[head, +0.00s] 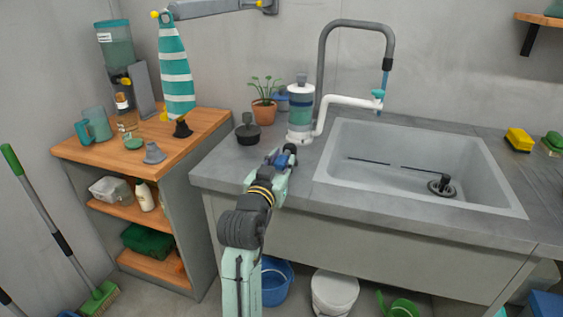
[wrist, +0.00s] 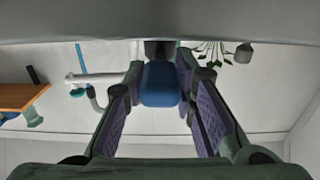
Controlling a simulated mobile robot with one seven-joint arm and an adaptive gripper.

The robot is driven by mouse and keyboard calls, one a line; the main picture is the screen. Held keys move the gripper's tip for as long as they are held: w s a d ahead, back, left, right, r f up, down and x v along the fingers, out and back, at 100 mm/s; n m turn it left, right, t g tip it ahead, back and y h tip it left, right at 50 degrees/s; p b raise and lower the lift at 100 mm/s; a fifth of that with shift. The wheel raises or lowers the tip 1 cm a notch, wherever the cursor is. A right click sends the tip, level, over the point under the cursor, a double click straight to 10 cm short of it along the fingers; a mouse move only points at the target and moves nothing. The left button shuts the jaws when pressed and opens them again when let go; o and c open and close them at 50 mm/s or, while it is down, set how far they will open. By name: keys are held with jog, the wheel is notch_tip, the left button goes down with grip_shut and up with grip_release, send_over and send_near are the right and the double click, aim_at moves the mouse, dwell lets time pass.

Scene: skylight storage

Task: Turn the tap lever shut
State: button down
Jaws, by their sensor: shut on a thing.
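My gripper (head: 282,158) is at the front left of the sink counter, just in front of the white-and-teal canister (head: 300,108). Its fingers are shut on a blue piece, which I take to be the tap lever (head: 290,148). In the wrist view the blue lever (wrist: 160,85) sits between both fingers, and its base is mostly hidden. A grey gooseneck tap (head: 322,60) rises behind the canister. A blue strip like water (head: 386,78) hangs below its nozzle.
The grey sink (head: 400,165) is right of my gripper, with a dark drain fitting (head: 441,186). A dark pot (head: 247,133) and a potted plant (head: 264,111) stand close on the left. A wooden shelf unit (head: 150,145) holds bottles farther left.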

aim_at(285, 150)
jog(key=m+h+b, duration=0.1)
jog(key=a+g+h+b, duration=0.1)
jog(key=b, duration=0.1)
jog(key=m+h+b, duration=0.1)
jog(key=shift+w+a+f+m+g+h, duration=0.25)
jog(key=shift+w+a+m+g+h, duration=0.05)
jog(key=shift+w+g, duration=0.1)
jog(key=m+g+h+b, duration=0.1)
jog(key=a+m+g+h+b, duration=0.1)
jog(key=w+m+g+h+b, duration=0.1)
jog(key=h, duration=0.1)
jog(key=shift+w+a+r+b, duration=0.1)
jog(key=shift+a+r+b, duration=0.15)
jog(key=shift+b, duration=0.15)
jog(key=c, duration=1.3)
grip_release()
jog(key=v, duration=1.2)
jog(key=shift+w+a, duration=0.15)
